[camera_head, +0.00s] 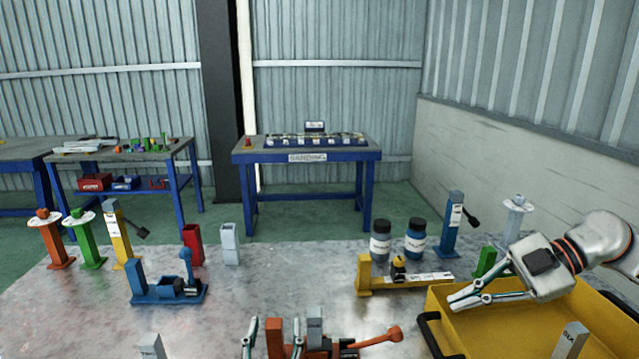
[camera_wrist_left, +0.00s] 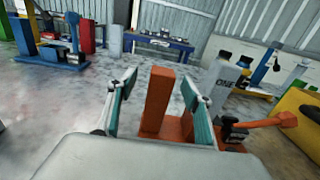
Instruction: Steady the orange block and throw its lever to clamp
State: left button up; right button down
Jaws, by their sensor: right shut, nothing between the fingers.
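The orange block (camera_head: 274,338) stands at the front edge of the table, partly cut off by the picture. In the left wrist view its upright post (camera_wrist_left: 157,100) rises between the fingers of my left gripper (camera_wrist_left: 158,105), which is open with a visible gap on each side. My left gripper (camera_head: 273,337) shows at the bottom of the head view. The block's orange lever (camera_head: 385,337) lies out to the right, nearly level; its knob also shows in the left wrist view (camera_wrist_left: 288,119). My right gripper (camera_head: 458,301) is shut and empty, above the yellow bin's left side.
A yellow bin (camera_head: 475,335) fills the front right. A grey block (camera_head: 314,330) is beside the orange block. The table middle is clear.

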pick_arm(q)
jog(key=shift+s, duration=0.1)
jog(key=shift+s, duration=3.9)
jog(key=o, duration=0.5)
jog(key=shift+o, duration=0.2)
jog(key=shift+s, duration=0.1)
jog(key=s, duration=1.1)
jog(key=shift+s, duration=0.4)
